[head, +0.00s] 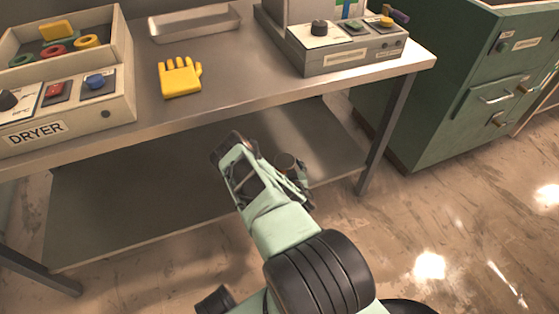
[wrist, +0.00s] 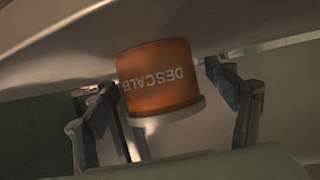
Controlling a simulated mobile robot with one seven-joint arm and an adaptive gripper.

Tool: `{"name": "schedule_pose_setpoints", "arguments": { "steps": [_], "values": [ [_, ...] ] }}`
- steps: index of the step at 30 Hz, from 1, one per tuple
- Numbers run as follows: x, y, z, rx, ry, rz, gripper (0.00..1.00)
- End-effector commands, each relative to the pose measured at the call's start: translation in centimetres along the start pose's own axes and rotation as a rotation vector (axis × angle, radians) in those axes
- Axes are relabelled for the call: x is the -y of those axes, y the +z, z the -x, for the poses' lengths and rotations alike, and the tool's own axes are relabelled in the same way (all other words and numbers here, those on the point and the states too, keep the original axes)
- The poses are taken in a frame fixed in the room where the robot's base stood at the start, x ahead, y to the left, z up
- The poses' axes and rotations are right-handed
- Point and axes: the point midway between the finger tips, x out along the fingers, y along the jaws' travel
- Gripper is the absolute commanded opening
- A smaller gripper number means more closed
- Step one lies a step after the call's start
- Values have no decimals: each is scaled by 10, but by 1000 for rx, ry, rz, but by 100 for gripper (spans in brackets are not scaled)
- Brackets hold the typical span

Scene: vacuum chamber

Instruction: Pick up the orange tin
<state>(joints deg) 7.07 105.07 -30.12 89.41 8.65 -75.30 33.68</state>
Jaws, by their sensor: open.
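The orange tin (wrist: 158,85) shows in the wrist view, with white letters reading "DESCALE" upside down and a pale rim at its lower end in the picture. My gripper (wrist: 160,88) is open, with one dark finger on each side of the tin. There is a visible gap at the right finger; whether the left finger touches is unclear. In the head view my gripper reaches under the bench top, over the lower shelf (head: 130,215). The tin's orange side cannot be made out there.
A bench leg (head: 385,135) and green cabinet (head: 450,110) stand right.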

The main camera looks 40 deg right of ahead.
Motion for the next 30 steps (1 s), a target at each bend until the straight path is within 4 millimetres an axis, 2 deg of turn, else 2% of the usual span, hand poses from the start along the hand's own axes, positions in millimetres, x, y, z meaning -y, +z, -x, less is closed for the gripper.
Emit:
{"name": "schedule_pose_setpoints", "arguments": {
  "steps": [11,23,30],
  "values": [
    [-2,2,2,0,0,-1,78],
    [-2,2,2,0,0,-1,34],
    [-2,2,2,-1,0,-1,32]
  ]
}}
